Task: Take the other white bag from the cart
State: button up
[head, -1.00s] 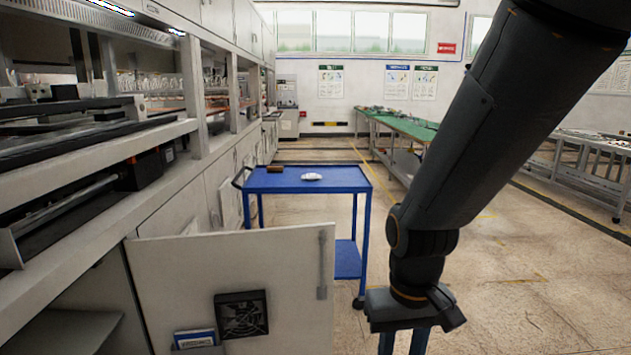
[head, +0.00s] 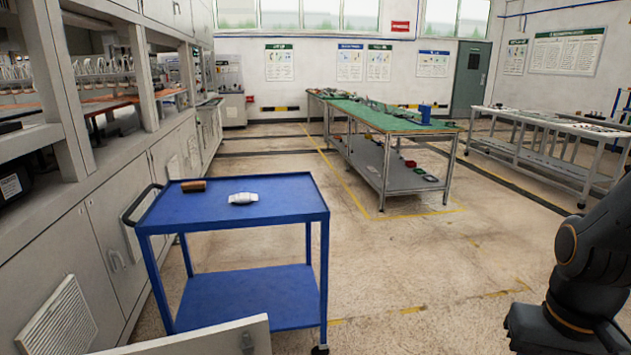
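One white bag (head: 243,199) lies on the top shelf of the blue cart (head: 285,208), a little left of its middle. It is small and pale with a slightly lumpy shape. No second white bag shows on the cart. My gripper (head: 560,338) is only partly in view at the bottom right corner. Its fingers are cut off by the frame edge, so I cannot see whether it is open or holds anything. It is well to the right of the cart and apart from it.
A brown block (head: 193,186) lies on the cart left of the bag. An open cabinet door (head: 205,343) stands in front of the cart. Cabinets (head: 120,225) line the left. A green-topped table (head: 385,121) stands behind right. The floor right of the cart is clear.

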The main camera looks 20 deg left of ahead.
aim_at(246, 199)
jog(key=z, duration=0.05)
jog(key=i, duration=1.6)
jog(key=u, duration=0.9)
jog(key=i, duration=0.85)
jog(key=u, duration=1.35)
jog(key=i, duration=0.4)
jog(key=u, duration=0.3)
